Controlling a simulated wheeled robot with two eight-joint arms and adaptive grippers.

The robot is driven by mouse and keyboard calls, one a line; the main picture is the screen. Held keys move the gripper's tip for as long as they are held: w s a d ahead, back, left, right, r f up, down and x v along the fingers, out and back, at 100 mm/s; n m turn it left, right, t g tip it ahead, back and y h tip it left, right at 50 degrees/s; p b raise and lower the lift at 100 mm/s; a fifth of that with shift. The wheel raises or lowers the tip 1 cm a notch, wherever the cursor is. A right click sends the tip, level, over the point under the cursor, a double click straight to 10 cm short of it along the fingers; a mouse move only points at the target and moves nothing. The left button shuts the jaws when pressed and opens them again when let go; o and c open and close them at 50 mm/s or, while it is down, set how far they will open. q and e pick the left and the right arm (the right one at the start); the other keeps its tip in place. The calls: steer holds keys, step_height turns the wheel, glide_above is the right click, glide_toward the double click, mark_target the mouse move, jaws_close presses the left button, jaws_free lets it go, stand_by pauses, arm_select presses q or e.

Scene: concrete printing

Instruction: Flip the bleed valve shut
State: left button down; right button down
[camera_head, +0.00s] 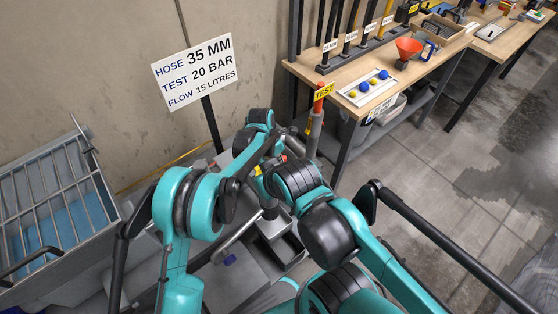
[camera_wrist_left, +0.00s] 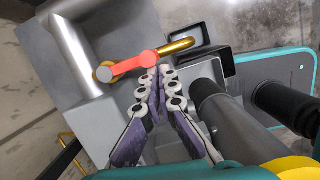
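The bleed valve's red lever (camera_wrist_left: 135,64) lies across the upper left of the left wrist view, with a grey round end (camera_wrist_left: 104,74) on its left. A brass pipe piece (camera_wrist_left: 180,46) runs off to its right. My left gripper (camera_wrist_left: 158,74) has its two purple fingers drawn together at the tips, right by the lever's right part; nothing shows between them. I cannot tell whether the tips touch the lever. In the head view my left arm bends over the machine and hides most of the valve area. My right gripper is not visible.
A grey pipe (camera_wrist_left: 72,45) and block stand beside the lever. Dark open boxes (camera_head: 277,232) sit below my arms. A sign (camera_head: 195,72) stands behind, a mesh guard (camera_head: 55,190) is at left, and a wooden bench (camera_head: 415,75) is at upper right.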

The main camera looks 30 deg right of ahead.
arm_select(q)
steer(key=v, duration=1.1)
steer(key=shift+r, duration=0.25)
steer(key=shift+a, duration=0.1)
steer(key=a+r+m+t, duration=0.2)
steer(key=a+r+m, duration=0.3)
steer(key=a, duration=0.7)
steer(key=a+r+m+t, duration=0.1)
steer(key=a+r+m, duration=0.1)
steer(key=a+r, duration=0.8)
steer(key=s+a+f+m+t+y, duration=0.1)
steer(key=s+a+f+m+t, duration=0.1)
steer(key=s+a+m, duration=0.3)
steer(key=s+a+f+m+t+y, duration=0.1)
steer(key=s+a+f+m+t, duration=0.1)
steer(key=s+a+m, duration=0.4)
steer(key=s+a, duration=0.2)
steer(key=a, duration=0.5)
steer(key=s+a+f, duration=0.1)
steer(key=s+a, duration=0.2)
steer(key=a, duration=0.4)
steer(key=shift+a+f+y, duration=0.15)
steer(key=shift+f+y, duration=0.05)
steer(key=shift+y, duration=0.2)
